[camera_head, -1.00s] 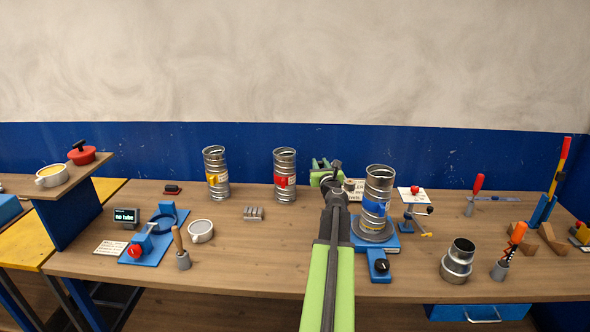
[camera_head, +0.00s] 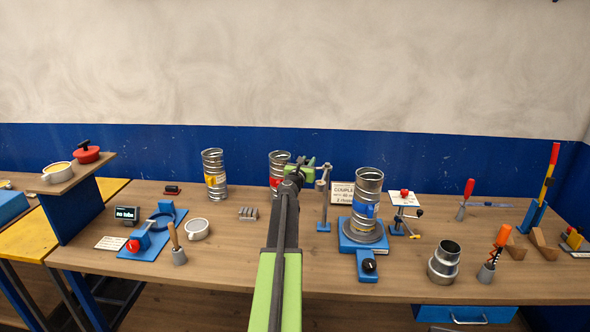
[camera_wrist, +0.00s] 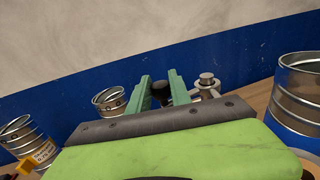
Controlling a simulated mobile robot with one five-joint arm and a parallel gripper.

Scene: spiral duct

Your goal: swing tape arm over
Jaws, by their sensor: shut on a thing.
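My gripper (camera_head: 300,166) reaches over the middle of the bench, level with the top of a grey metal post (camera_head: 323,203) on a small blue foot. In the wrist view my two green fingers (camera_wrist: 163,90) are on either side of a dark round knob (camera_wrist: 162,90). The post's round metal cap (camera_wrist: 207,80) shows just right of them. The tape arm is mostly hidden behind my gripper. A spiral duct with a blue label (camera_head: 366,205) stands upright on a blue turntable base (camera_head: 367,262) to the right of the post.
A red-labelled duct (camera_head: 275,168) stands partly behind my arm, and a yellow-labelled duct (camera_head: 214,174) is farther left. A white sign (camera_head: 343,193) stands behind the post. A small stand with a red knob (camera_head: 404,194) is right of the turntable.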

